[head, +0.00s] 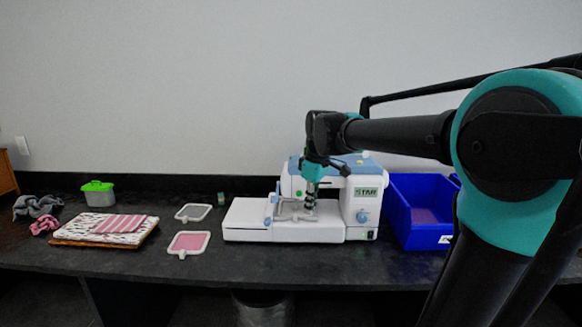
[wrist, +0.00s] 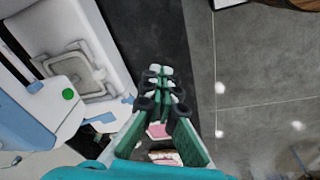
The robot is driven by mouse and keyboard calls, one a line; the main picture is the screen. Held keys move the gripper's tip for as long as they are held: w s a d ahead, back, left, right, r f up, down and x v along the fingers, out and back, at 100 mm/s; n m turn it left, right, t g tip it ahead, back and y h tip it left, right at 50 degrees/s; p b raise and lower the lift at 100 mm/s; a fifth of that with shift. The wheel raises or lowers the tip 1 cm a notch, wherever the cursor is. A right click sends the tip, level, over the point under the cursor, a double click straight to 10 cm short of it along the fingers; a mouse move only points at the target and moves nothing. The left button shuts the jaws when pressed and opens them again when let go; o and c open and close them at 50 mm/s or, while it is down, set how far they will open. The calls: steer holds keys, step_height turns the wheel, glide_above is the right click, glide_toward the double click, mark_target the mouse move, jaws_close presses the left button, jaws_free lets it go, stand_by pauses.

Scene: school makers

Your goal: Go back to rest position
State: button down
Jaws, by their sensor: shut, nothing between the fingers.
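My gripper (head: 310,207) hangs in front of the sewing machine in the head view, fingers down. In the wrist view my gripper (wrist: 160,72) has its fingertips together, with nothing held between them. The white and blue sewing machine (head: 361,203) stands on the dark table. A pale embroidery frame (wrist: 78,72) sits on the machine bed at the left of the wrist view. My arm reaches in from the right of the head view and hides part of the scene.
A blue bin (head: 400,212) stands right of the machine. Two small frames, one empty (head: 193,212) and one with pink cloth (head: 188,243), lie to the left. Folded fabric (head: 80,228), a green-lidded box (head: 98,194) and scrunchies (head: 38,206) are farther left.

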steer(key=s+d+f+m+t, duration=0.1)
steer(key=s+d+f+m, duration=0.5)
steer(key=f, duration=0.5)
steer(key=s+d+f+m+t+h, duration=0.1)
steer(key=s+d+f+m, duration=0.5)
steer(key=s+f, duration=0.5)
steer(key=shift+d+f+t, duration=0.2)
steer(key=shift+d+t, duration=0.2)
steer(key=shift+d, duration=0.35)
